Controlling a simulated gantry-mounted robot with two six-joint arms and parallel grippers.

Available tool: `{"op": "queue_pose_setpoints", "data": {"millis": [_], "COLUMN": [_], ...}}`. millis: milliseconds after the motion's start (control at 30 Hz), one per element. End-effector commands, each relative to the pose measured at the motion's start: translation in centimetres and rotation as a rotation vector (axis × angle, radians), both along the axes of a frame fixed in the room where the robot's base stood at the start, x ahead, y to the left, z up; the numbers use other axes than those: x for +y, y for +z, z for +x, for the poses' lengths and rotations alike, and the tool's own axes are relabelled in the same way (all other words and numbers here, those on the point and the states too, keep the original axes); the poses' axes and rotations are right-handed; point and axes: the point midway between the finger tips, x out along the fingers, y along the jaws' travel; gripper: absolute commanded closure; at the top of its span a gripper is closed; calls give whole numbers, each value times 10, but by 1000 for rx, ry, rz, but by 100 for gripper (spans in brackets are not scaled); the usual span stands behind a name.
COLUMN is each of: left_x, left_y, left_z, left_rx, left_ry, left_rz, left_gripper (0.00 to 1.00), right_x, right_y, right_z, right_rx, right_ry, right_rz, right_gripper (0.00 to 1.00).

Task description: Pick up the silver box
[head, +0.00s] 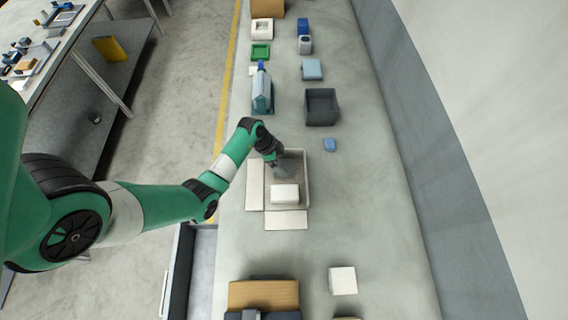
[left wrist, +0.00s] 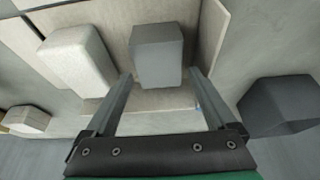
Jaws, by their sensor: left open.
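The silver box (left wrist: 157,52) is a plain grey block inside an open carton (head: 304,158) in the left wrist view. A white box (head: 284,194) lies in the same carton, and it also shows left of the silver box in the left wrist view (left wrist: 78,60). My left gripper (head: 284,168) reaches down over the carton. In the left wrist view, its open fingers (left wrist: 160,76) point at the silver box, one to each side of its near end. I cannot tell how much height separates them. In the head view, my gripper largely hides the silver box. My right gripper is not in view.
The carton's flaps (head: 286,220) lie folded outward. A dark grey bin (head: 321,118) and a small blue block (head: 330,145) stand beyond it on the table. A white cube (head: 343,281) and a brown box (head: 263,294) are nearer. The table right of the carton is clear.

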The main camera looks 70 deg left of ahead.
Motion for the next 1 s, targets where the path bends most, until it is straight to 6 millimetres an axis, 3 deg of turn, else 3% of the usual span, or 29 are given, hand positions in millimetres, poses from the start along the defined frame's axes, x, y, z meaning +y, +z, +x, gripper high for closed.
{"op": "queue_pose_setpoints", "data": {"millis": [33,133,400,800,833,1000], "left_x": [-3,-4,-4,-4,-4,-4], "left_y": [-15,-26,-27,-27,-27,-26], "left_z": [2,8,10,9,9,9], "left_rx": [1,0,0,0,0,0], "left_ry": [-2,-1,0,0,0,0], "left_rz": [-1,0,1,1,1,1], "left_gripper": [10,10,10,82,86,86], "right_x": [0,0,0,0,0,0], "right_y": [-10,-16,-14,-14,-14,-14], "right_z": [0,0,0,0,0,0], "right_rx": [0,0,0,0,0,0], "right_ry": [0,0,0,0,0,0], "right_rz": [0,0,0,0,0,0], "right_gripper": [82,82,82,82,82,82]}}
